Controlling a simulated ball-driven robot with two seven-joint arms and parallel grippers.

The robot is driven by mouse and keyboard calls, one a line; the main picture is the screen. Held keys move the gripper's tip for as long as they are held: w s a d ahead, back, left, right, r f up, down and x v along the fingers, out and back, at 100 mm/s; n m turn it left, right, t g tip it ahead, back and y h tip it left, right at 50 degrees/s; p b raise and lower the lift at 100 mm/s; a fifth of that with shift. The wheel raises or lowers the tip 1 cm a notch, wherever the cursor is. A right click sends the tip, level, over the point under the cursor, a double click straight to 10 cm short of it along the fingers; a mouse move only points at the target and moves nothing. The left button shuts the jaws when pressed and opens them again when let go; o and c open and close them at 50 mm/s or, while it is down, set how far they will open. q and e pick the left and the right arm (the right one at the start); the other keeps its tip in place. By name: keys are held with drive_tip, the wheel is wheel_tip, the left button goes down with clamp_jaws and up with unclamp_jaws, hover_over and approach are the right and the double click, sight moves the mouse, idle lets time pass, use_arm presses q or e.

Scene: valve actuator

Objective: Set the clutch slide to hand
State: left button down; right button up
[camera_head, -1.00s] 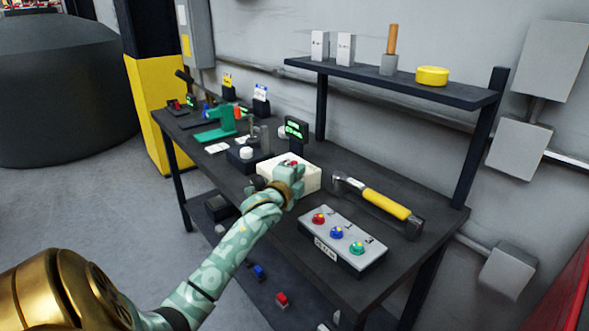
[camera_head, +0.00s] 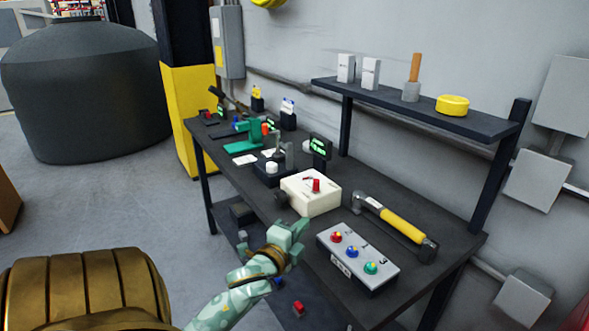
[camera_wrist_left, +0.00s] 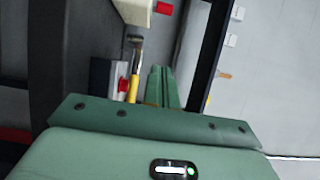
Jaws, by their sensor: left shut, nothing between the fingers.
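A white box (camera_head: 318,203) with a red knob (camera_head: 316,186) on its top stands at the front edge of the workbench in the head view. A dark round knob (camera_head: 281,199) is on its left side. Which marked position the slide is in is too small to read. My left gripper (camera_head: 297,229) is shut and empty, in front of the box and apart from it. In the left wrist view the shut fingers (camera_wrist_left: 162,86) point up, with the white box (camera_wrist_left: 130,8) and red knob (camera_wrist_left: 165,8) at the top edge. My right gripper is not in view.
A grey button box (camera_head: 350,262) with red, blue and green buttons sits right of the white box. A small display (camera_head: 319,148) and a green device (camera_head: 246,138) stand farther left. A shelf (camera_head: 420,112) rises at the back.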

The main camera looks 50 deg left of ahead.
use_arm(q)
drive_tip(key=shift+v, duration=1.15)
